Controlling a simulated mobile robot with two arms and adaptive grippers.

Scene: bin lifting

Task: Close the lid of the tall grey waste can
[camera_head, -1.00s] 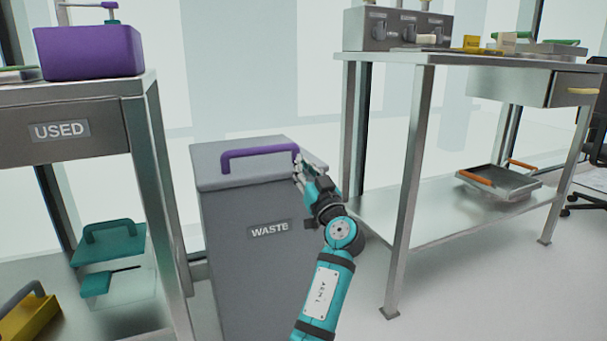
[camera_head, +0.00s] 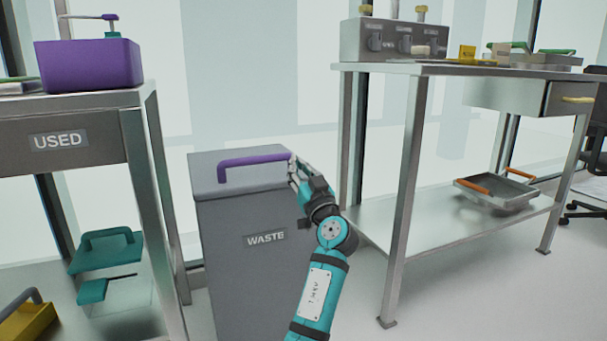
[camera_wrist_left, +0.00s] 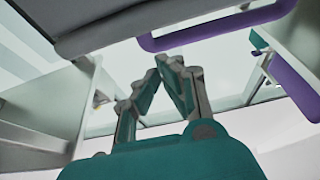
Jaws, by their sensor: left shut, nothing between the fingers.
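The tall grey waste can (camera_head: 250,275) stands between the two tables, with a WASTE label on its front. Its grey lid (camera_head: 215,192) lies flat across the top and looks down, with no clear gap. A purple handle (camera_head: 252,158) runs along the lid; it also shows in the wrist view (camera_wrist_left: 215,30). My left gripper (camera_head: 293,162) is shut and empty at the handle's right end, by the lid's right edge. I cannot tell whether it touches the lid. Its fingertips (camera_wrist_left: 168,64) come together in the wrist view. My right gripper is out of view.
A table marked USED (camera_head: 60,140) stands close on the left, with a purple box (camera_head: 90,66) on top. A metal table (camera_head: 400,150) stands to the right, with a tray (camera_head: 495,193) on its lower shelf. Floor is clear between can and right table.

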